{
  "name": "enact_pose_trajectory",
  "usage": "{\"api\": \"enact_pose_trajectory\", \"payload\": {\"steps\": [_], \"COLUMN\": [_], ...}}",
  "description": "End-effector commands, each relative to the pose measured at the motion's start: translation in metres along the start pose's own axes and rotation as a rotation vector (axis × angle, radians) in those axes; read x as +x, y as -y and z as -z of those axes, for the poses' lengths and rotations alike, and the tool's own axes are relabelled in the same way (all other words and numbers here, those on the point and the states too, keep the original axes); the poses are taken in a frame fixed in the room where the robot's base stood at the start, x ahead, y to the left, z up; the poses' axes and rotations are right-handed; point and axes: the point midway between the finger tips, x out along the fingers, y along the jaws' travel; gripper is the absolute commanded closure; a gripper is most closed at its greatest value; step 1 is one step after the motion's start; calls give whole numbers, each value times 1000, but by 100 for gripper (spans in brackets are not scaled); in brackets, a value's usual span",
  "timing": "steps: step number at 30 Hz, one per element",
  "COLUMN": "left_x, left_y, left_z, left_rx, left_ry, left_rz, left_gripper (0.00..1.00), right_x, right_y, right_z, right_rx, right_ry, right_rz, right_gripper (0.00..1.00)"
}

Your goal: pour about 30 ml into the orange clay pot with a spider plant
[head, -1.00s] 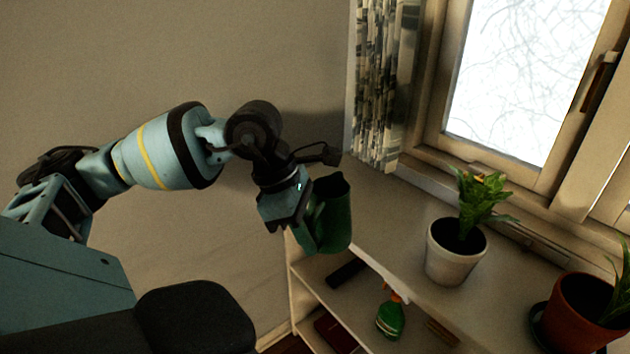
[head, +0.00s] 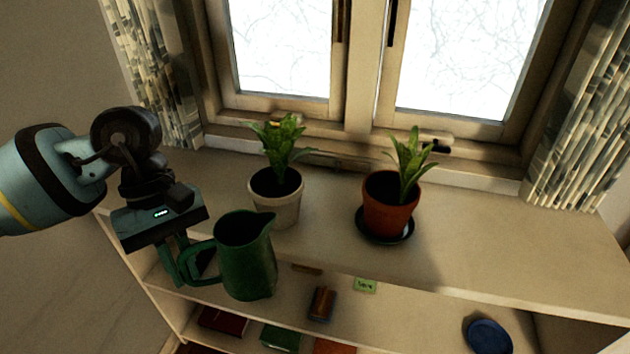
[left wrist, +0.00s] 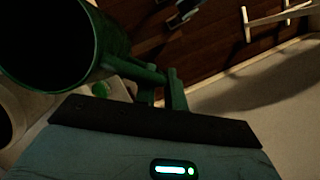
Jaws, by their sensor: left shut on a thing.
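My left gripper (head: 180,262) is shut on the handle of a green jug (head: 250,262). The jug hangs roughly upright in front of the shelf top, with its spout to the right. Its dark open mouth shows, but I cannot see any water in it. In the left wrist view the jug (left wrist: 118,42) is at the upper left, its handle at the fingers (left wrist: 165,90). The orange clay pot (head: 390,210) with a green leafy plant (head: 408,165) stands on a dark saucer (head: 384,236), to the right of the jug and farther back. My right gripper is not in view.
A whitish pot (head: 275,203) with a leafy plant stands on the shelf top (head: 500,235), behind the jug and left of the orange pot. The window and curtains are behind. Lower shelves hold books and a blue dish (head: 488,336). The top is clear right of the orange pot.

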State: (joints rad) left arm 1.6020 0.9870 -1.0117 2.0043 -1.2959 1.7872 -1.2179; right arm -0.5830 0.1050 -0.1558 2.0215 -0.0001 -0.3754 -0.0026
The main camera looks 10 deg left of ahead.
Motion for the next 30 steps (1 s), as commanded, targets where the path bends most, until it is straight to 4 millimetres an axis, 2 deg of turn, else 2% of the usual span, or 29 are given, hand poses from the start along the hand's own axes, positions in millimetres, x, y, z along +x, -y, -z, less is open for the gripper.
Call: {"api": "enact_pose_trajectory", "payload": {"steps": [9, 15, 21, 30], "left_x": [-3, -6, -9, -9], "left_y": [-14, -17, -18, -18], "left_z": [-21, -27, -30, -30], "left_rx": [478, 705, 815, 835], "left_ry": [-37, -50, -56, -55], "left_rz": [195, 290, 335, 342], "left_gripper": [100, 100, 100, 100], "right_x": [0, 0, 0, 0], "right_y": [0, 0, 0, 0], "right_z": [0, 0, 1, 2], "right_rx": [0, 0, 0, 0], "right_ry": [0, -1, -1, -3], "right_rz": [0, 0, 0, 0], "right_gripper": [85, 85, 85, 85]}}
